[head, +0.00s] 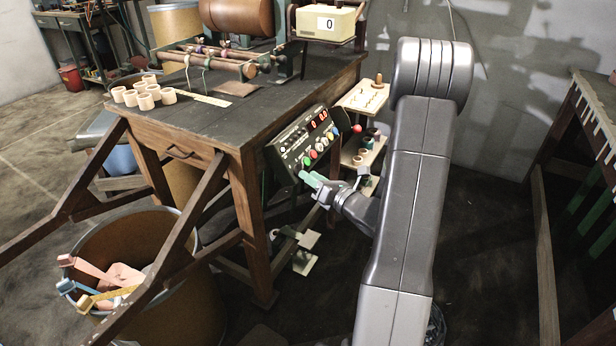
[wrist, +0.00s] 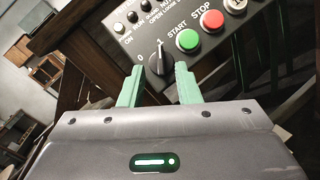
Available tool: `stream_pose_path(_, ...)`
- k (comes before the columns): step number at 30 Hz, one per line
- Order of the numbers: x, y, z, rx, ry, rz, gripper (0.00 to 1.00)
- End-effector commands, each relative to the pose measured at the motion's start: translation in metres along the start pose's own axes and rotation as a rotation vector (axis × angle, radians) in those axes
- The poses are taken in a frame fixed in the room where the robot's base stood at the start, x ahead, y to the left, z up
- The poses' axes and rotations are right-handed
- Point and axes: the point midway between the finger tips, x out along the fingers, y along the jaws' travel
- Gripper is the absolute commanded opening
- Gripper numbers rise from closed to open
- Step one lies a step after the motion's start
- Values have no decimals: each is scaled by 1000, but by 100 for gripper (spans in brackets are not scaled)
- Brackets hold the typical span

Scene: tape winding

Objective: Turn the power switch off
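The control panel (head: 290,150) is mounted at the right side of the wooden bench. In the wrist view the panel (wrist: 196,14) shows a black rotary knob (wrist: 158,63) with marks 0 and 1, its white line pointing toward 1. My gripper (wrist: 159,67) is open, with its pale green fingertips on the left and right of the knob. I cannot tell whether they touch it. In the head view my gripper (head: 311,179) is at the panel's lower left corner, and the knob is not clearly visible there.
A green START button (wrist: 188,40) and a red STOP button (wrist: 212,20) sit right of the knob. A small shelf (head: 365,97) stands right of the panel. A bin (head: 190,300) with tape tools stands lower left.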

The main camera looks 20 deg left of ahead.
Motion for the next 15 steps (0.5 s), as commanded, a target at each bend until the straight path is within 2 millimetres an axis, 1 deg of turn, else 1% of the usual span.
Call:
stream_pose_path(1, 7, 0, -1, -2, 2, 3, 30)
stream_pose_path(3, 14, 0, -1, -2, 1, 2, 30)
stream_pose_path(6, 19, 0, 0, -1, 0, 1, 30)
stream_pose_path(15, 21, 0, 0, 0, 0, 0, 30)
